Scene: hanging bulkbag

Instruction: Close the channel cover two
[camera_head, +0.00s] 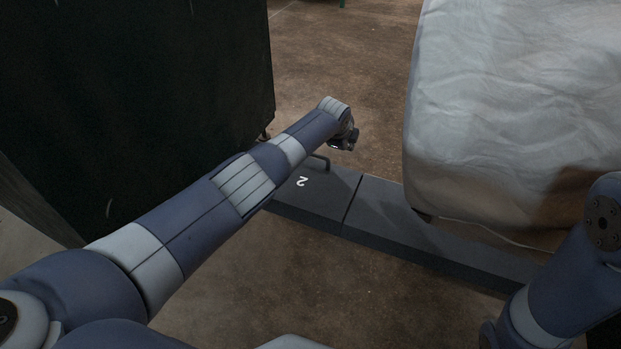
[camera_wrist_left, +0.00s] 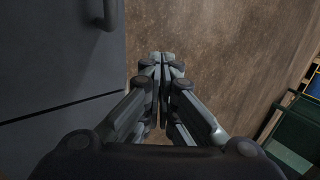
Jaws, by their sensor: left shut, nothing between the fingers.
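The channel cover two (camera_head: 325,193) is a dark grey panel marked with a white 2, low on the floor beyond my left forearm. It looks flat, in line with the grey panel beside it. Its handle (camera_head: 320,160) shows at its far edge, partly behind my arm; in the left wrist view a handle (camera_wrist_left: 104,14) is at the top left on a grey panel (camera_wrist_left: 60,50). My left gripper (camera_head: 345,140) is just beyond the handle, apart from it. In the left wrist view its fingers (camera_wrist_left: 162,60) are together and empty, over brown floor. My right gripper is out of view.
A large white bulk bag (camera_head: 510,90) stands at the right beside the channel. A black box-like object (camera_head: 130,90) fills the upper left. More grey channel panel (camera_head: 400,225) runs to the right. Brown floor (camera_head: 350,60) is clear between bag and box. A green cart-like object (camera_wrist_left: 295,130) is at right.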

